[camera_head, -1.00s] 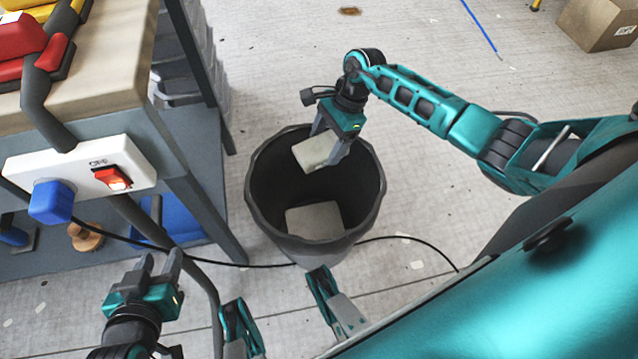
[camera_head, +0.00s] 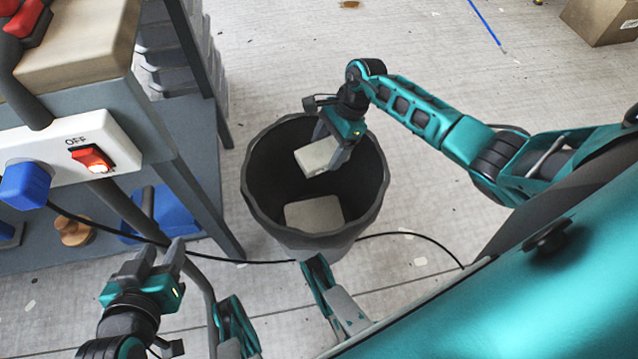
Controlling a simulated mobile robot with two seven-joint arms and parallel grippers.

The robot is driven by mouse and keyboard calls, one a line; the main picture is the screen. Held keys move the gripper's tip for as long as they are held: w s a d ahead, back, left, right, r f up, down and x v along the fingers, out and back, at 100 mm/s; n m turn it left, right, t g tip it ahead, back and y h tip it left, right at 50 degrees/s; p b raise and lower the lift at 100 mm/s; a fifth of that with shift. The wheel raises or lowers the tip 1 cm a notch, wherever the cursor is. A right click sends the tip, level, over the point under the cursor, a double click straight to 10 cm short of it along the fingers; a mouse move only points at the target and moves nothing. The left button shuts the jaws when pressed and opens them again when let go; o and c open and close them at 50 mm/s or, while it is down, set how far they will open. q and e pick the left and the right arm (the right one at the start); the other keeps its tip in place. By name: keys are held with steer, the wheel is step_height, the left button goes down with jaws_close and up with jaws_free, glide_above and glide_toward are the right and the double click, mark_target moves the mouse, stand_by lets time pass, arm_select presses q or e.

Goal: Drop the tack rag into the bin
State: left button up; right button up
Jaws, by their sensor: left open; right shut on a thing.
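The bin (camera_head: 372,205) is a dark grey round tub on the floor, beside the workbench. My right gripper (camera_head: 325,160) is over the bin's mouth, fingers pointing down, shut on a pale, folded tack rag (camera_head: 316,156). The rag is within the bin's rim in the picture; its exact height against the rim is hard to tell. A similar pale, flat piece (camera_head: 315,213) lies in the bin at its near side. My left gripper (camera_head: 160,258) is open and empty at the lower left, apart from the bin and in front of the bench.
The workbench (camera_head: 85,55) stands at the left, with a white power strip (camera_head: 60,150) holding a lit red switch and blue plug. A black cable (camera_head: 270,262) crosses the floor by the bin. A cardboard box (camera_head: 605,22) sits at the far right; floor behind the bin is clear.

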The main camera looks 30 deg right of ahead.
steer(key=o, duration=0.9)
arm_select(q)
steer(key=shift+a, duration=0.15)
arm_select(e)
steer(key=shift+o, duration=0.3)
arm_select(q)
steer(key=shift+f, duration=0.1)
steer(key=r+p, duration=0.1)
steer(key=a+p, duration=0.1)
steer(key=p, duration=0.1)
steer(key=shift+s+r+y+p, duration=0.15)
steer(key=shift+r+y+p, duration=0.15)
steer(key=shift+r+y, duration=0.1)
arm_select(e)
steer(key=v, duration=1.3)
arm_select(q)
steer(key=shift+f, duration=0.1)
